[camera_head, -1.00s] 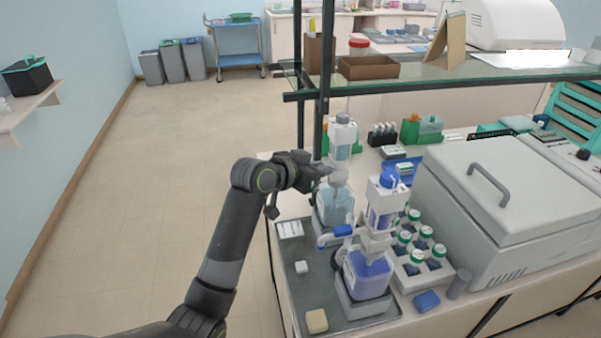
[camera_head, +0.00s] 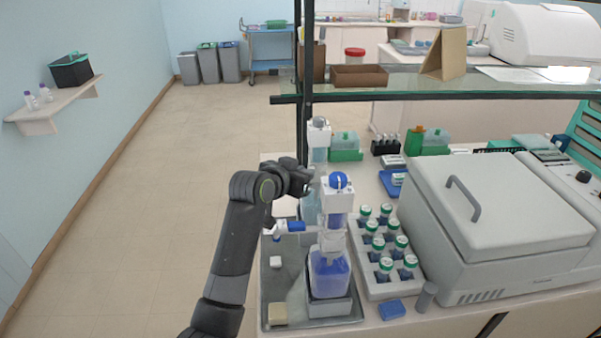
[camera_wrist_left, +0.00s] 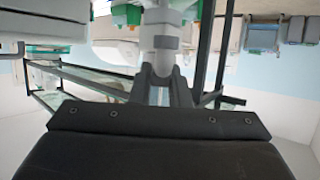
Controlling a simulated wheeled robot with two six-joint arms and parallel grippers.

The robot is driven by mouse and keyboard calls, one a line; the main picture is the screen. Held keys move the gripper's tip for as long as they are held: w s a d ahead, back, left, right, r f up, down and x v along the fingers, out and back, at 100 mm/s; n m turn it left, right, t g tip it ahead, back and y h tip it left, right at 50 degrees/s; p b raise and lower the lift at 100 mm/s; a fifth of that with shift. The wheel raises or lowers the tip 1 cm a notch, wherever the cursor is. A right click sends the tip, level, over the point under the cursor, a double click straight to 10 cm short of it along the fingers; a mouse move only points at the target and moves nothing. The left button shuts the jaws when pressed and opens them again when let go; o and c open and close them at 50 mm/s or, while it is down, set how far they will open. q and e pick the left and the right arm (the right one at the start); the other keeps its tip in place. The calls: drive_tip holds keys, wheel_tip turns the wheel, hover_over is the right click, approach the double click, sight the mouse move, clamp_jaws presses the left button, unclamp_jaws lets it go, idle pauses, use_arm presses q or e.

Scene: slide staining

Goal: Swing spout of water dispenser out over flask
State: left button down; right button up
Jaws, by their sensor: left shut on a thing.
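The rear dispenser (camera_head: 319,138), with a clear pump body and a pale blue bottle (camera_head: 310,212), stands on the grey tray (camera_head: 283,296). I take it as the water dispenser. My left gripper (camera_head: 306,181) is at its left side, at spout height, shut on its spout, which the fingers mostly hide. In the left wrist view, the gripper (camera_wrist_left: 163,88) closes below a pale, banded cylindrical part (camera_wrist_left: 162,42) of the dispenser. I cannot clearly make out a flask under the spout. My right gripper is out of view.
A second dispenser (camera_head: 335,208) with blue liquid stands in front, its blue-sleeved spout (camera_head: 291,227) pointing left. A rack of green-capped bottles (camera_head: 362,276) and a large grey machine (camera_head: 490,215) stand to the right. A glass shelf (camera_head: 430,83) overhangs behind.

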use_arm(q)
drive_tip(key=shift+r, duration=0.1)
drive_tip(key=c, duration=1.4)
unclamp_jaws()
drive_tip(key=shift+o, duration=0.2)
drive_tip(key=b+v, duration=0.3)
drive_tip(key=v, duration=1.4)
drive_tip(key=shift+s, duration=0.2)
drive_tip(key=shift+a, duration=0.1)
drive_tip(key=shift+c, duration=0.5)
